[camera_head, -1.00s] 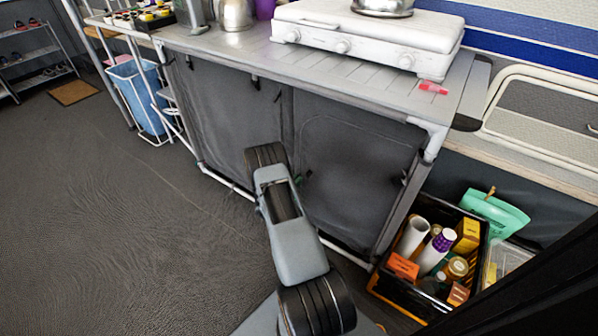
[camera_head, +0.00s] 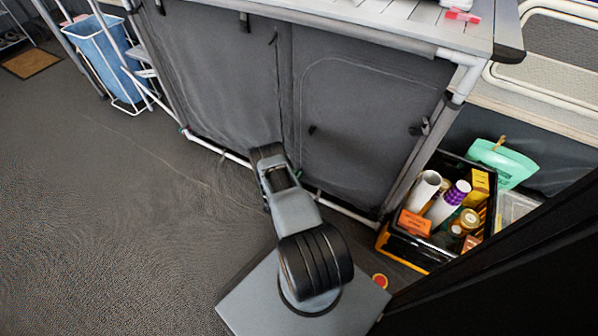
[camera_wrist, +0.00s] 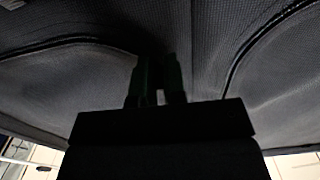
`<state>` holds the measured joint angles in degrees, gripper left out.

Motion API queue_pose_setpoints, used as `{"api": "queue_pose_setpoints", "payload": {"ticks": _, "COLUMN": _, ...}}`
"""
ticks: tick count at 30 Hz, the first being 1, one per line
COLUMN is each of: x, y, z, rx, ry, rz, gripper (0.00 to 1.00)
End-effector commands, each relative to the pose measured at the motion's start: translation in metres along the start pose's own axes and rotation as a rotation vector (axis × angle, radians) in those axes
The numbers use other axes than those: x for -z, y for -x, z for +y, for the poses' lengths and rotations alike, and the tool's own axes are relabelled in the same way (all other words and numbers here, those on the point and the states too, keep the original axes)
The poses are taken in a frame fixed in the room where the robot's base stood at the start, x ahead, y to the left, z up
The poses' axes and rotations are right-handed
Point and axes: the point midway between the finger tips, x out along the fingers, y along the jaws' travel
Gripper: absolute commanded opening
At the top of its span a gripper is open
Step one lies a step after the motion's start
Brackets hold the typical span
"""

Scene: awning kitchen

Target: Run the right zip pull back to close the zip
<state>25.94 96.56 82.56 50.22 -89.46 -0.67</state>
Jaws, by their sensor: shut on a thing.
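The grey fabric cabinet front (camera_head: 225,85) has two door panels, with a curved zip line (camera_head: 340,58) bordering the right one. My gripper's fingertips (camera_head: 298,173) are low at the left edge of the right panel, mostly hidden behind my wrist. The wrist view shows the two dark fingers (camera_wrist: 159,82) close together against the fabric, with curved zip lines on the left (camera_wrist: 60,43) and right (camera_wrist: 250,45). They are shut on the right zip pull, which is too dark and covered to make out.
A black crate (camera_head: 408,250) of bottles and boxes stands right of the cabinet, near my base. A white bottom rail (camera_head: 350,212) runs along the cabinet. A blue bin (camera_head: 100,58) stands at the far left. The grey floor on the left is clear.

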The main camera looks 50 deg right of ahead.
Motion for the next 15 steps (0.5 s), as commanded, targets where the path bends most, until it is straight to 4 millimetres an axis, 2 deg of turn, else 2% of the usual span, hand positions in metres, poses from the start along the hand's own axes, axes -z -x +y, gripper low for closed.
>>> {"api": "queue_pose_setpoints", "payload": {"ticks": 11, "x": -0.0016, "y": 0.0003, "z": -0.0021, "rx": 0.005, "ry": -0.001, "rz": 0.000, "gripper": 0.00}}
{"api": "queue_pose_setpoints", "payload": {"ticks": 12, "x": -0.0016, "y": 0.0002, "z": -0.0022, "rx": 0.005, "ry": -0.001, "rz": 0.000, "gripper": 0.13}}
{"api": "queue_pose_setpoints", "payload": {"ticks": 15, "x": -0.0015, "y": 0.0003, "z": -0.0020, "rx": 0.004, "ry": -0.001, "rz": 0.000, "gripper": 0.23}}
